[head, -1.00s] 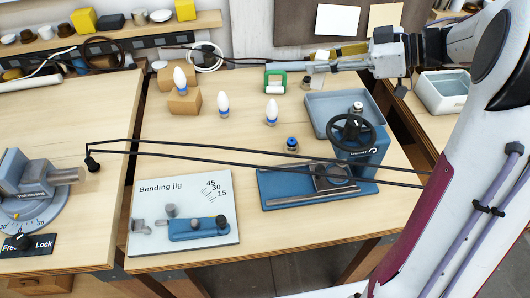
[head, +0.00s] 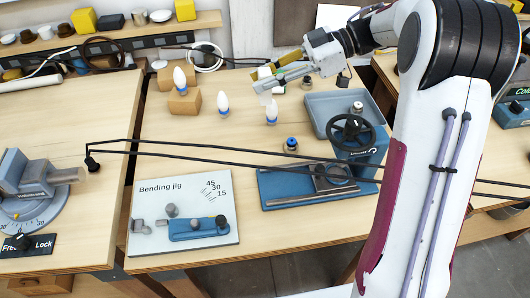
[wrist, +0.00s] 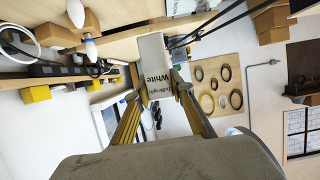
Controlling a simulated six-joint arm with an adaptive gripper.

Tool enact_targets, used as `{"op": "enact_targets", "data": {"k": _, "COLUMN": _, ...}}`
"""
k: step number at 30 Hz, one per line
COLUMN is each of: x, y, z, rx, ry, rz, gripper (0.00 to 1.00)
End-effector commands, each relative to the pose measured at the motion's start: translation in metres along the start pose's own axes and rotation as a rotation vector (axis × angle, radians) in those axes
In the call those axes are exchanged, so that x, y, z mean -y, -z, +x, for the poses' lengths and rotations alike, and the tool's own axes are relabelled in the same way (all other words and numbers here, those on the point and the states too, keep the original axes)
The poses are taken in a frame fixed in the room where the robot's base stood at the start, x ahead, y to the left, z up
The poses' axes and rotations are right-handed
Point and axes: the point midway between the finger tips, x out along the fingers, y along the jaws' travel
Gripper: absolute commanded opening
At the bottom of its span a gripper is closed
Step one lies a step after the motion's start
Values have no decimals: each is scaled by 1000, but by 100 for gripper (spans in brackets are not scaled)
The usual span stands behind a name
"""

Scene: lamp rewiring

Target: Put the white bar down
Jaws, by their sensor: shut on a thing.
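The white bar (wrist: 153,62) is in my gripper (wrist: 158,84) in the wrist view. It is a pale block with dark lettering that reads "White" on its near face. Both yellowish fingers are closed on its sides. In the head view my gripper (head: 262,82) reaches leftward over the back of the middle bench (head: 160,130), with the bar hard to make out there. The gripper appears to be above the bench; I cannot tell how high.
A white bulb (head: 271,112) stands near the gripper, another bulb (head: 222,103) to its left. A third (head: 180,77) is on a wooden block (head: 184,102). A blue tray (head: 318,100) and wheeled machine (head: 362,148) stand right.

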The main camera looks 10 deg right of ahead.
Motion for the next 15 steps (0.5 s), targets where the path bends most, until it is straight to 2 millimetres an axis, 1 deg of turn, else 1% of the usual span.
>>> {"op": "enact_targets", "data": {"k": 9, "x": 0, "y": -51, "z": 21, "rx": -2, "ry": 0, "rz": 4, "gripper": 0}}
{"op": "enact_targets", "data": {"k": 12, "x": 0, "y": -66, "z": 28, "rx": -2, "ry": 0, "rz": 4, "gripper": 0}}
{"op": "enact_targets", "data": {"k": 15, "x": 0, "y": -76, "z": 32, "rx": -1, "ry": -1, "rz": 2, "gripper": 0}}
